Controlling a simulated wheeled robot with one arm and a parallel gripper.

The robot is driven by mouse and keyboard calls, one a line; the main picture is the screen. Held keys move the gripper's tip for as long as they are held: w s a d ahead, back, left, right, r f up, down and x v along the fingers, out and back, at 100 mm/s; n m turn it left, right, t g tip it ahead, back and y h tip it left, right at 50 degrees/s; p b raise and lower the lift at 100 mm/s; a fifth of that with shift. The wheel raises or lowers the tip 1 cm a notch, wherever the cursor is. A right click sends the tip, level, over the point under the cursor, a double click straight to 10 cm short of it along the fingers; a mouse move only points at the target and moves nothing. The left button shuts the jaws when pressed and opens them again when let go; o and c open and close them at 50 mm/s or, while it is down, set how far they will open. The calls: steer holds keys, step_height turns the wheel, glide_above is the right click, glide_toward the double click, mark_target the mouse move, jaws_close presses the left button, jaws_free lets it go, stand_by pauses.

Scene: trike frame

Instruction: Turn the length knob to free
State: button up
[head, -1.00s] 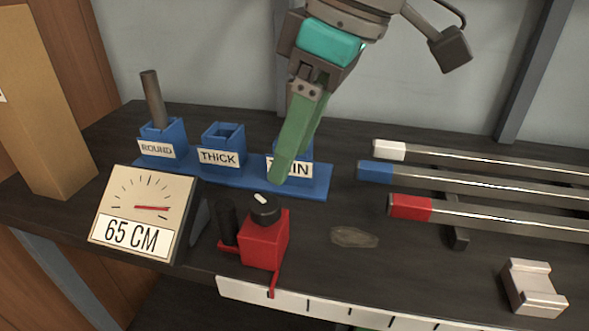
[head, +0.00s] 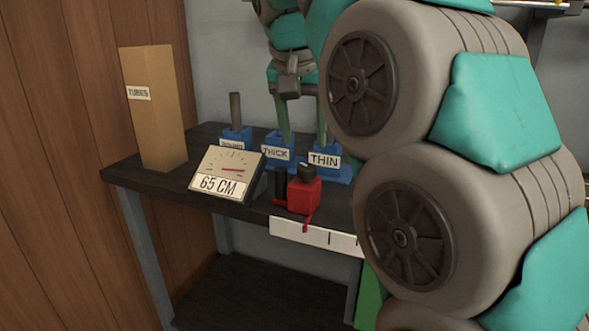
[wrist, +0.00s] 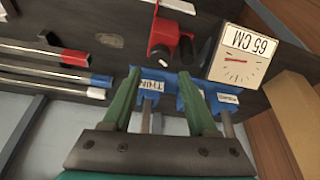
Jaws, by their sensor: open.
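The length knob (head: 307,172) is a black round knob on top of a red block (head: 304,195) at the table's front edge. A black upright grip stands just left of it. In the wrist view the black knob (wrist: 160,53) shows on the red block (wrist: 171,28), beyond my fingertips. My gripper (head: 304,135) has green fingers, spread apart and empty, by the blue holders behind the knob. In the wrist view my gripper (wrist: 160,76) is open, apart from the knob. Its pointer setting cannot be read.
A dial sign (head: 228,174) reading 65 CM stands left of the red block. Blue holders labelled THICK (head: 277,153) and THIN (head: 325,161) stand behind. A tall TUBES box (head: 158,105) is at the left. Tubes with coloured ends (wrist: 76,58) lie left in the wrist view.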

mark_target(307, 167)
steer(key=shift+b+x, duration=0.7)
steer(key=shift+x, duration=2.9)
steer(key=shift+c, duration=0.4)
jaws_close()
